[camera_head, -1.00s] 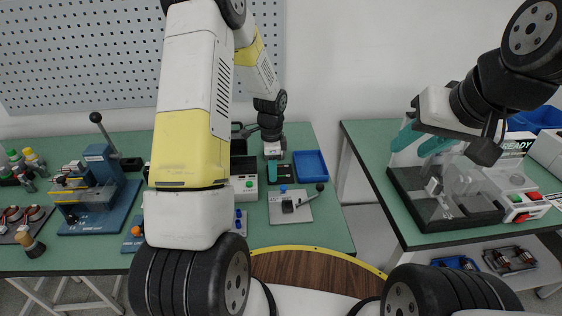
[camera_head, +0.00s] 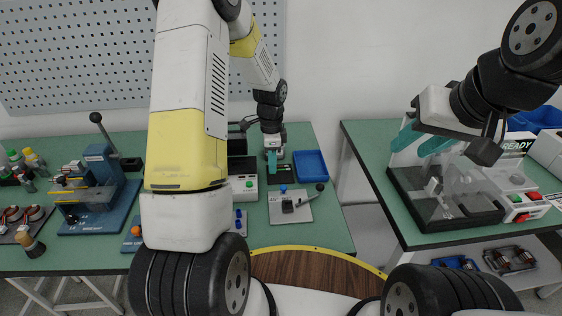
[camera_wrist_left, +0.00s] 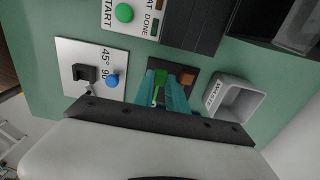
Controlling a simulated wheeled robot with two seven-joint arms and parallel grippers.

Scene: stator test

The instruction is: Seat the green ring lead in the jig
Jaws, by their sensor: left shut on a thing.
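My left gripper (camera_head: 272,168) is above the back of the left bench, over a small dark pad (camera_head: 285,178). In the left wrist view its teal fingers (camera_wrist_left: 170,92) are close together, shut on the green lead (camera_wrist_left: 160,77). A thin pale bit shows by the fingertips; I cannot make out the ring. The jig, a pale plate (camera_head: 303,212) marked 45° and 90, lies nearer me than the pad. It carries a black block (camera_head: 287,206) and a blue knob (camera_head: 283,188). My right gripper (camera_head: 412,150) is open and empty above the right bench's clear-walled fixture.
A blue tray (camera_head: 311,165) stands right of the pad. A grey WASTE bin (camera_wrist_left: 238,98) is beside the pad in the wrist view. A START box (camera_head: 244,188) stands left of the jig. A blue press (camera_head: 98,185) is further left. A gap separates the benches.

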